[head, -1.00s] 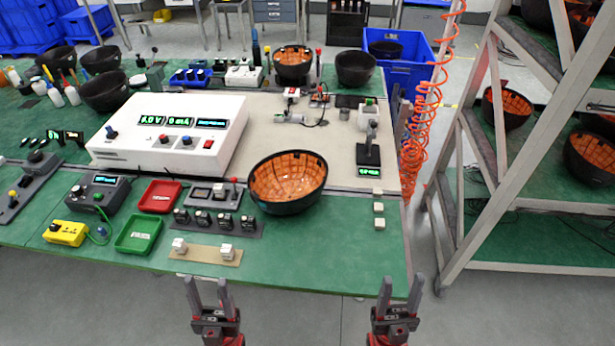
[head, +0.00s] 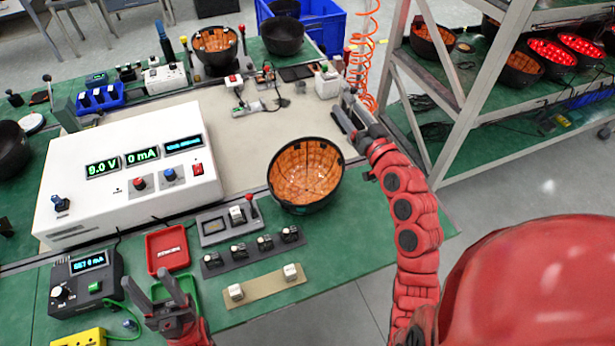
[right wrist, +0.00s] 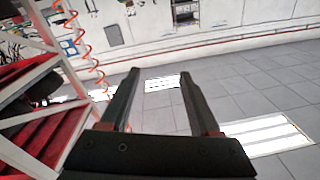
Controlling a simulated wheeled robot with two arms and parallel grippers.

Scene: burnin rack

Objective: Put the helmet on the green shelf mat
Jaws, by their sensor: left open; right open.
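The helmet (head: 305,174), a black shell with an orange padded lining, lies open side up on the green and beige bench in the head view. My right gripper (head: 348,115) is open, just beyond the helmet's upper right rim and apart from it. In the right wrist view the right gripper (right wrist: 155,82) shows spread, empty fingers. My left gripper (head: 153,290) is open and empty over the bench's front edge, near the green tray. The rack at the right has a green shelf mat (head: 465,130), partly hidden by the rack's posts.
Several helmets, two with red-lit linings (head: 552,52), sit on the rack (head: 520,115). An orange coiled hose (head: 362,60) hangs between bench and rack. A white power supply (head: 130,170) stands left of the helmet. Switches and trays line the front.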

